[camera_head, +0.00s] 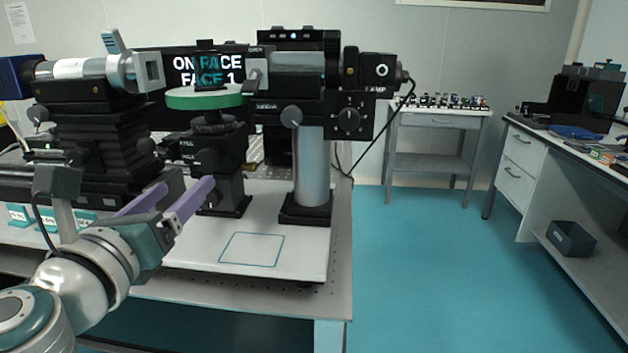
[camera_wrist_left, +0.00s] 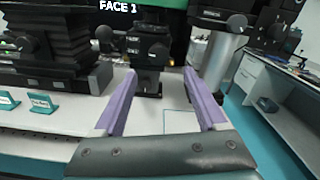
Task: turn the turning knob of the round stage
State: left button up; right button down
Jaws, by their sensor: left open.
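The round stage (camera_head: 205,98) is a green-rimmed disc on a black post, left of centre in the head view. Its black mount (camera_head: 216,165) stands on the optical table below; the mount also shows in the left wrist view (camera_wrist_left: 148,48). A dark knob seems to be on the mount's front, but its outline is hard to make out. My left gripper (camera_head: 188,184) has purple fingers, spread apart and empty, in front of and below the mount. In the left wrist view the fingertips (camera_wrist_left: 159,76) point toward the mount, which lies between them. My right gripper is not in view.
A lamp unit with a dial (camera_head: 349,119) stands on a silver post (camera_head: 311,165) right of the stage. A black stacked mount (camera_head: 95,145) stands to the left. A screen (camera_head: 207,70) is behind. The white board (camera_head: 190,262) is clear at the front.

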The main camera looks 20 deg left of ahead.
aim_at(204, 163)
pick_arm(q)
jog(key=b+x, duration=0.1)
jog(key=x, duration=0.8)
jog(key=shift+w+a+r, duration=0.15)
jog(key=shift+w+a, duration=0.05)
jog(key=shift+w, duration=0.05)
grip_shut()
